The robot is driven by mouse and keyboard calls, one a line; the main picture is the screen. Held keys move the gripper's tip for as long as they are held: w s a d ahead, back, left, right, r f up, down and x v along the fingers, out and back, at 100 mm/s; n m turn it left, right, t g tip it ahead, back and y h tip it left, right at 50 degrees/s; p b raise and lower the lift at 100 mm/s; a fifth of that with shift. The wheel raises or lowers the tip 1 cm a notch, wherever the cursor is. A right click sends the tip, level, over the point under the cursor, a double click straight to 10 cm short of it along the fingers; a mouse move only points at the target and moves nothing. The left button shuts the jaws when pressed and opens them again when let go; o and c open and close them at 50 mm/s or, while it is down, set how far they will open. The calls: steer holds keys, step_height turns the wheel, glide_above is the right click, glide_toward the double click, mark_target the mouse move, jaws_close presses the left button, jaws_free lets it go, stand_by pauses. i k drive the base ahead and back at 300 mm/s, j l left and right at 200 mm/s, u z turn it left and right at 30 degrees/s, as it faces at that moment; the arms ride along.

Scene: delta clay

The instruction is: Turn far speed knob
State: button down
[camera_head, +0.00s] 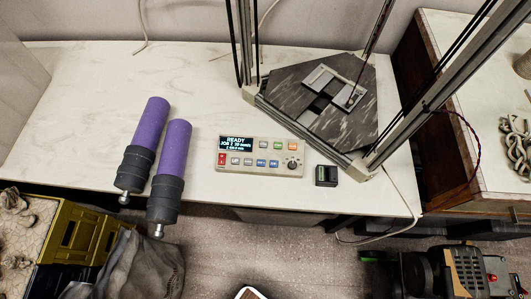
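A pale control box (230,169) lies on the white worktop near its front edge. Its display (238,144) reads READY, with a smaller line below that seems to show a speed in mm/s. A round dark knob (292,165) sits at the right end of its face. It is the only knob I can make out; its exact pointer angle is too small to read. Several coloured buttons and a red switch (222,159) share the face. My gripper is not in view, and nothing covers the knob.
A delta machine (318,98) with upright posts stands behind and right of the box. A small black box (326,176) sits right of it. Two purple cylinders (170,147) with dark ends lie left, overhanging the front edge. The worktop (80,95) is clear at far left.

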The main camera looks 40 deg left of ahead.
mark_target(292, 165)
steer(key=k, duration=0.55)
steer(key=l+u, duration=0.1)
steer(key=u, duration=1.25)
steer(key=l+u, duration=0.1)
steer(key=l, duration=0.25)
steer(key=k+l+u, duration=0.15)
steer(key=l, duration=0.25)
